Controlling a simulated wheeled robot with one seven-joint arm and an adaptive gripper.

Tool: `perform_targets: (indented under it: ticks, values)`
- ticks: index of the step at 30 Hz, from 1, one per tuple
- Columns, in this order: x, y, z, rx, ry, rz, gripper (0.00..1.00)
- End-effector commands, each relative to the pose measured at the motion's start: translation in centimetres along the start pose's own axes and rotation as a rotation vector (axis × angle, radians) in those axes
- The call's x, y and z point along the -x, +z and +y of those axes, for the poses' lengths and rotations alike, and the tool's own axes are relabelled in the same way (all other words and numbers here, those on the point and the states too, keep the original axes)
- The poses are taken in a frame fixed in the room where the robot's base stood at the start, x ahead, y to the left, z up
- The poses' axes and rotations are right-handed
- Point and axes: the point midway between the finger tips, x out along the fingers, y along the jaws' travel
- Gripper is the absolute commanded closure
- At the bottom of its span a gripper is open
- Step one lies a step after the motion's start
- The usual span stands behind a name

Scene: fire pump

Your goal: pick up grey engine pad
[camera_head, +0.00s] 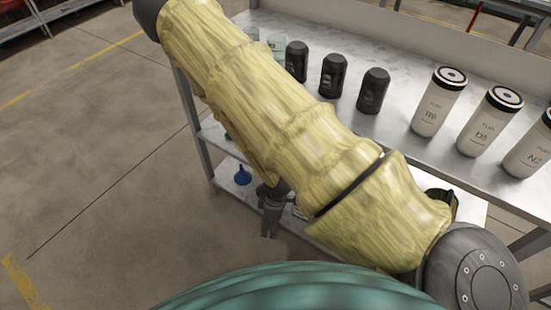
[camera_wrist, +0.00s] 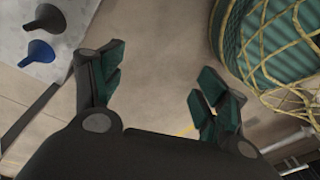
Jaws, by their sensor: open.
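I cannot make out a grey engine pad in either view; my arm covers much of the shelf unit in the head view. My gripper (camera_wrist: 158,82) is open and empty in the wrist view, with bare floor showing between its fingers. In the head view my gripper (camera_head: 270,212) hangs below the arm, at the front edge of the lower shelf (camera_head: 222,187).
A blue funnel (camera_wrist: 39,51) and a dark grey funnel (camera_wrist: 44,21) stand on the shelf in the wrist view. Black bottles (camera_head: 333,76) and white canisters (camera_head: 438,100) line the upper shelf (camera_head: 395,133). The floor (camera_head: 105,165) at left is clear.

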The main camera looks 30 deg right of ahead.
Motion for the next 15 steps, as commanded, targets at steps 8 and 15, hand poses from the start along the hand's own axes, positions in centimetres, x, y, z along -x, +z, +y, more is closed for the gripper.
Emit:
perform_targets:
  ticks: [8, 15]
  values:
    - [2.4, -2.6, 9.3, 0.458, 0.063, -0.131, 0.26]
    - [7.3, -5.0, 17.8, 0.818, 0.152, -0.311, 0.26]
